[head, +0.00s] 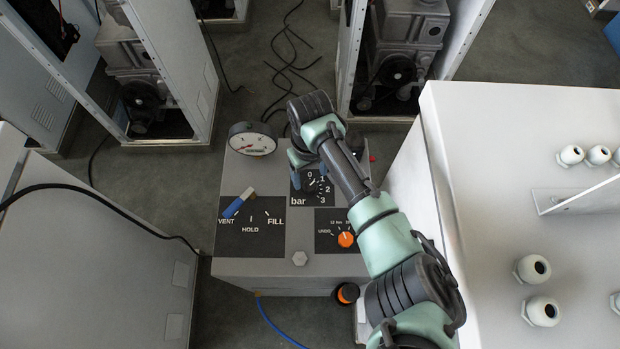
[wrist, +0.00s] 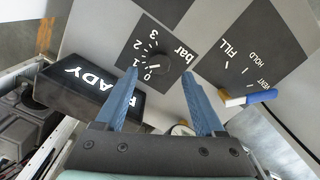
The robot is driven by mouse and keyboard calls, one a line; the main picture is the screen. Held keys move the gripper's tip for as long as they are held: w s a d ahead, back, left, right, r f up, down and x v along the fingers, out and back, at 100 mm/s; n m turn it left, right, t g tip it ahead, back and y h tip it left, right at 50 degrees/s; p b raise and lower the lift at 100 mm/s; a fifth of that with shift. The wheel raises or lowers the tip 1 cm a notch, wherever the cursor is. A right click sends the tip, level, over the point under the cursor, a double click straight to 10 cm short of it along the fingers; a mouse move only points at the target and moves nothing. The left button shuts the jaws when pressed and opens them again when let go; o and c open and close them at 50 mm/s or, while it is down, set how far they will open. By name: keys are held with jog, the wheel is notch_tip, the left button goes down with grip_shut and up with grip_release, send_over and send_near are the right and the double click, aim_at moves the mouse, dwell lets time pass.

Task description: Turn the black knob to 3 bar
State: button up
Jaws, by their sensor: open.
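The black knob (wrist: 158,61) sits on a dark square plate marked 0, 1, 2, 3 and "bar". In the wrist view its pale mark seems to point near 0, but it is small. In the head view the knob (head: 311,185) shows just below my gripper, partly shaded. My gripper (wrist: 160,74) is open and empty, its two blue fingers spread to either side of the knob in the wrist view. I cannot tell whether they touch the panel or knob. The round gauge (head: 252,143) has a red needle at its lower left.
A blue-and-white lever (head: 238,204) sits on the VENT/HOLD/FILL plate. An orange knob (head: 346,239) is on a lower plate. A black READY sign (wrist: 92,92) is close to my left finger in the wrist view. A white cabinet (head: 530,120) stands at right.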

aim_at(310, 185)
jog(key=shift+f, duration=2.4)
grip_shut()
